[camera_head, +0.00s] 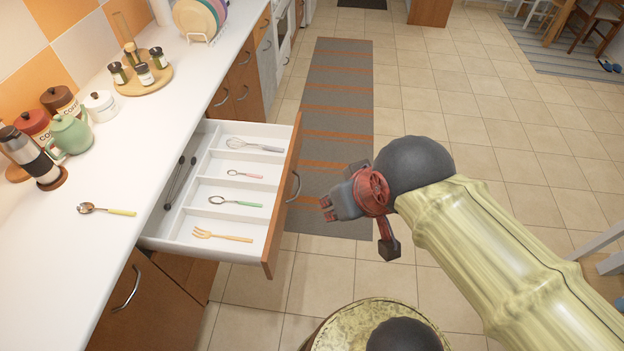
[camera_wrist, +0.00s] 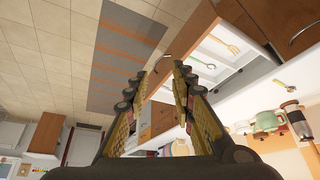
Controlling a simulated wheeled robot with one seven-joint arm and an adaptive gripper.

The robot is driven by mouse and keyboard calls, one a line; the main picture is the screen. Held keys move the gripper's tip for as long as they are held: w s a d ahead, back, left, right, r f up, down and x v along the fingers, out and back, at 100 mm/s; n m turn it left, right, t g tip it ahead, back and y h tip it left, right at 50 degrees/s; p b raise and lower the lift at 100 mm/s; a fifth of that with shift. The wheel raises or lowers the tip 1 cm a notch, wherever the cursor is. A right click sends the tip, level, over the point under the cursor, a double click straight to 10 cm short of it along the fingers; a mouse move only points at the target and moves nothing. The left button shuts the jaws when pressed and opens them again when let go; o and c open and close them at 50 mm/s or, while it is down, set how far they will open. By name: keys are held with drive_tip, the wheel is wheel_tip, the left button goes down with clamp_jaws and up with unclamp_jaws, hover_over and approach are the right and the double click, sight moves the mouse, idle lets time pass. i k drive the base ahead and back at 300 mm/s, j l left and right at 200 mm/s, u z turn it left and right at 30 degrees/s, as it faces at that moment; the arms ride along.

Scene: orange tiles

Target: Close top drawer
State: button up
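The top drawer (camera_head: 272,215) is pulled well out from the counter. It has white compartments, a wooden front (camera_head: 284,210) and a metal handle (camera_head: 294,187). A whisk (camera_head: 256,145), a fork (camera_head: 222,235) and other utensils lie in its compartments. My gripper (camera_head: 356,222) is in the air to the right of the drawer front, apart from it in the head view. In the wrist view my gripper (camera_wrist: 160,73) has its two fingers spread with nothing between them. The open drawer (camera_wrist: 205,47) shows beyond the fingers at upper right.
The white counter (camera_head: 130,185) holds a spoon (camera_head: 107,210), a green teapot (camera_head: 70,134), jars and a spice tray (camera_head: 143,82). A closed cabinet (camera_head: 145,310) is below the drawer's near side. A striped rug (camera_head: 338,90) lies on the open tiled floor.

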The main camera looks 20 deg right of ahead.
sight(170, 231)
drive_tip(key=i+l+u, duration=0.1)
drive_tip(key=i, duration=0.35)
drive_tip(key=i+l+u, duration=0.1)
drive_tip(key=i+l, duration=0.2)
drive_tip(key=i, duration=0.1)
